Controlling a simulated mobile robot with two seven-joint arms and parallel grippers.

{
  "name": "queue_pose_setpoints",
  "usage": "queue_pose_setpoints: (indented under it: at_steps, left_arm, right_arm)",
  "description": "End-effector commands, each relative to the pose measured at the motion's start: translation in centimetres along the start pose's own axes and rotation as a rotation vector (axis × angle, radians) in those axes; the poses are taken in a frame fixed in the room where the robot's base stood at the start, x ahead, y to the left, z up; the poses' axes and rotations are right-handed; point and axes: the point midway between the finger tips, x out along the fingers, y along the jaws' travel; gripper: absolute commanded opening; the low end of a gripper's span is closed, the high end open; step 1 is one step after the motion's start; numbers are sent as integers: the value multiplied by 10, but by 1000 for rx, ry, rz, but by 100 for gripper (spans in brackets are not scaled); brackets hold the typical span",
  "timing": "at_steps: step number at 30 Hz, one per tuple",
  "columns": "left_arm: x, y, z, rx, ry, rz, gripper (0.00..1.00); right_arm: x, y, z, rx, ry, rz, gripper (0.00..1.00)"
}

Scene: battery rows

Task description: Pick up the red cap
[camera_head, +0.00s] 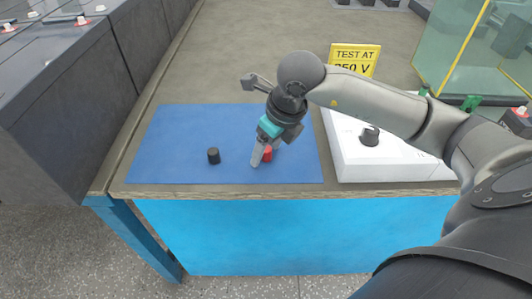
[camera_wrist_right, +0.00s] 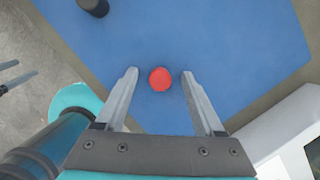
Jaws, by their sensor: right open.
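The red cap (camera_head: 267,153) stands on the blue mat (camera_head: 180,125), right of the black cap. In the wrist view the red cap (camera_wrist_right: 160,79) shows from above as a round red disc. My right gripper (camera_head: 258,160) points down over the mat, and its finger partly covers the red cap in the head view. In the wrist view the right gripper (camera_wrist_right: 160,75) is open, with one fingertip on each side of the red cap and a visible gap at both sides. Whether the fingertips are level with the cap cannot be told.
A black cap (camera_head: 214,156) stands on the mat to the left. A white box (camera_head: 390,160) with a black knob is right of the mat, with a yellow sign (camera_head: 355,58) behind it. Dark grey blocks (camera_head: 65,100) line the left.

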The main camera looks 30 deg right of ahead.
Motion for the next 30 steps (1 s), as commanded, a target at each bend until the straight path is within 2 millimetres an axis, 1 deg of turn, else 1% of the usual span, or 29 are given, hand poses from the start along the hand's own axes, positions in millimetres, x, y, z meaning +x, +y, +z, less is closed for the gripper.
queue_pose_setpoints:
  at_steps: [4,5,23,30]
  left_arm:
    - [0,0,0,0,-1,0,70]
    - [0,0,0,0,-1,0,70]
    - [0,0,0,0,0,1,70]
    - [0,0,0,0,-1,1,70]
  right_arm:
    - [0,0,0,0,0,0,70]
    - [0,0,0,0,0,0,68]
    - [0,0,0,0,0,0,1]
    - [-1,0,0,0,0,0,0]
